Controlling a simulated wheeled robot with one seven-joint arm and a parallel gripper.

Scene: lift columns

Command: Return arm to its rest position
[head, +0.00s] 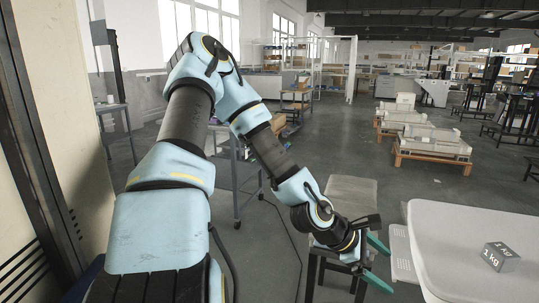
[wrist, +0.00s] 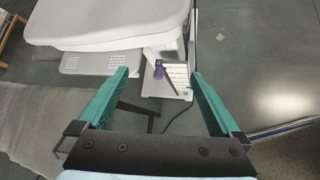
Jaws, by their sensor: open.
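My arm stretches forward across the head view, light blue and black, bent at the elbow. My gripper (head: 377,263) is at its end, at the lower right of the head view, left of the white table. In the wrist view my gripper (wrist: 158,95) shows two green fingers spread wide apart with nothing between them. Beyond the fingers lie the base of a lift column and the floor.
A white lift-column table (head: 465,222) with a grey 1 kg weight (head: 500,257) on it stands at the right. A grey-topped stool or bench (head: 352,192) stands beside my gripper. A tall cream panel (head: 62,110) is close on the left. Grey floor is open in the middle distance.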

